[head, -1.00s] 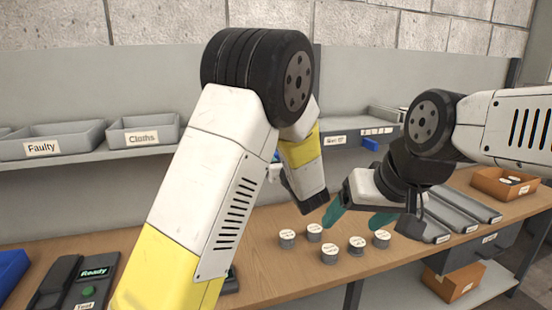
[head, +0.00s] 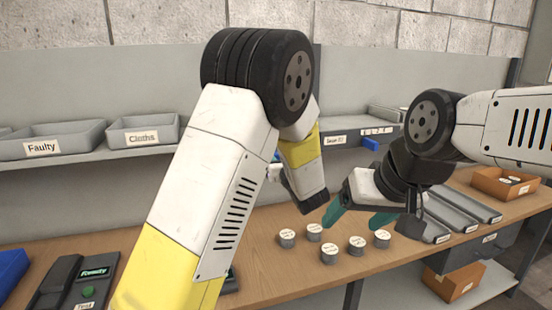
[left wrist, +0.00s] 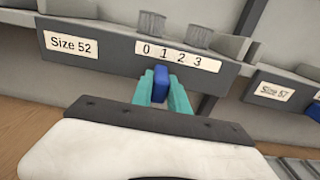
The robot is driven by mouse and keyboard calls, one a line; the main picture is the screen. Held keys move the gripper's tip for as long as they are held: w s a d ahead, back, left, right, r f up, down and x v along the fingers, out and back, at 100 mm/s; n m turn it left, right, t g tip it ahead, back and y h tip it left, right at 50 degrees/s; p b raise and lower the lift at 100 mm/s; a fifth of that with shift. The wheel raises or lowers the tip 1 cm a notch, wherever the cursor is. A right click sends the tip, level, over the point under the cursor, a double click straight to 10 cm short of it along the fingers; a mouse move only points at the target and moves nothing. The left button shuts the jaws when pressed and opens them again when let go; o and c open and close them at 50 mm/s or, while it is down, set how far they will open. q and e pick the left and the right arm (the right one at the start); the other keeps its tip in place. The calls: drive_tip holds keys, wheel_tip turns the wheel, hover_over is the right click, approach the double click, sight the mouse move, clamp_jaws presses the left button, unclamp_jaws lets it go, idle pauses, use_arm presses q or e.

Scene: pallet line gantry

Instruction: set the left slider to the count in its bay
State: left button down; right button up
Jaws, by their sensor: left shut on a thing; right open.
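In the left wrist view the left slider, a blue block (left wrist: 160,83), sits below the 0-to-3 scale strip (left wrist: 178,55) on the front of the "Size 52" bay (left wrist: 115,45). It stands close to the 1. My left gripper (left wrist: 160,88) is shut on it with teal fingers on both sides. Two grey ribbed cylinders (left wrist: 151,23) (left wrist: 199,36) show in the bay above; its full depth is hidden. In the head view my left arm hides this bay. My right gripper (head: 358,217) is open and empty above the bench.
Several grey round parts with labelled tops (head: 329,253) stand on the wooden bench (head: 270,280) below my right gripper. A "Size 57" bay (left wrist: 272,90) is to the right. A tester (head: 85,285) with a lit display stands at left. "Faulty" (head: 50,140) and "Cloths" (head: 143,130) trays are on the shelf.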

idle(0.3)
use_arm(q)
drive_tip(key=shift+w+d, duration=0.25)
drive_tip(key=shift+d, duration=0.5)
drive_tip(key=shift+w+d, duration=0.25)
drive_tip(key=shift+d, duration=0.5)
drive_tip(key=c, duration=1.3)
unclamp_jaws()
